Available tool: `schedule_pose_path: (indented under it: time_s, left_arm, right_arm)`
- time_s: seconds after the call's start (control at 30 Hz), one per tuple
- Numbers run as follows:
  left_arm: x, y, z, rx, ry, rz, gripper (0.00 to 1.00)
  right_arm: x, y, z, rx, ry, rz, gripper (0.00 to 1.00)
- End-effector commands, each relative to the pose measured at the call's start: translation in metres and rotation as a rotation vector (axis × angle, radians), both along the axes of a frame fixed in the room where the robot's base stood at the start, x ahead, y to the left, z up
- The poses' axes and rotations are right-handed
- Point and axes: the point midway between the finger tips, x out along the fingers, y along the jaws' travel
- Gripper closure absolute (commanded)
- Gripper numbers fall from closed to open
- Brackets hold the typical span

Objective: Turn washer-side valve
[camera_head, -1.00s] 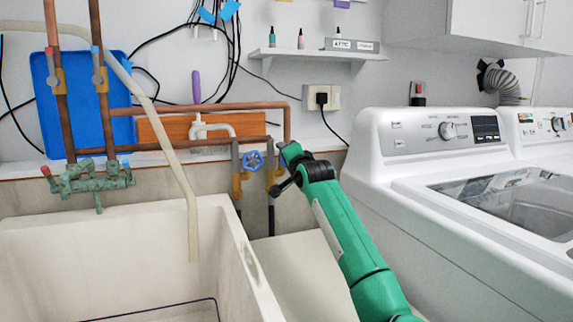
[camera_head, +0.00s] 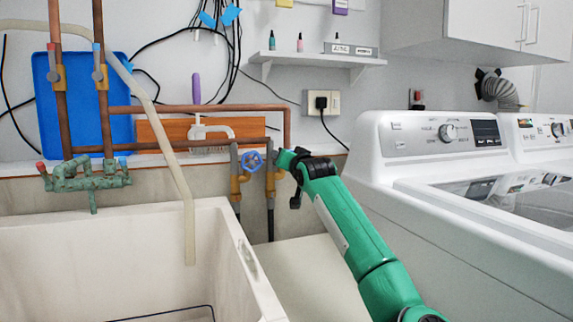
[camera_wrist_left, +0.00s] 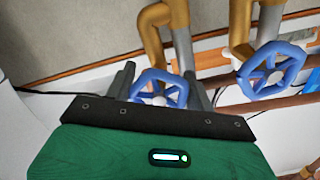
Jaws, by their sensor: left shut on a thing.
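The washer-side valve is the right one of two, next to the washer; its blue handwheel (camera_wrist_left: 160,88) shows between my gripper's fingers in the left wrist view. In the head view my gripper hides most of that wheel, and its brass body (camera_head: 270,184) shows below. My left gripper (camera_head: 285,159) is shut on the wheel, with a dark finger on each side of it in the left wrist view (camera_wrist_left: 160,80). The other blue valve wheel (camera_head: 253,160) is just left of the gripper and also shows in the left wrist view (camera_wrist_left: 274,70). My right gripper is not in view.
A white washer (camera_head: 365,215) stands close to the right of my arm. A pale sink (camera_head: 228,240) is at lower left, with a hose (camera_head: 190,230) hanging into it. Copper pipes (camera_head: 200,107) run along the wall above the valves.

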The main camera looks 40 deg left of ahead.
Motion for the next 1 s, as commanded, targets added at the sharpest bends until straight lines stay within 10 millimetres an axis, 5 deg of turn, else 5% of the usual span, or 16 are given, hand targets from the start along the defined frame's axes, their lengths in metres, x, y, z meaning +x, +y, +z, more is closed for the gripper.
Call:
schedule_pose_path:
  time_s: [0.87, 0.9, 1.0]
  left_arm:
    - [0.0007, -0.0001, -0.0020, -0.073, -0.134, 0.000, 0.69]
    - [0.0006, -0.0002, -0.0021, -0.073, -0.134, 0.000, 0.40]
    - [0.0007, -0.0002, -0.0018, -0.073, -0.134, 0.000, 0.25]
  right_arm:
    - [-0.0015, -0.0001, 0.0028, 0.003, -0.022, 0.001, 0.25]
    - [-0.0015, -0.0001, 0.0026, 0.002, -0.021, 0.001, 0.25]
    - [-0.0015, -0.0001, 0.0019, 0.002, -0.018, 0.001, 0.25]
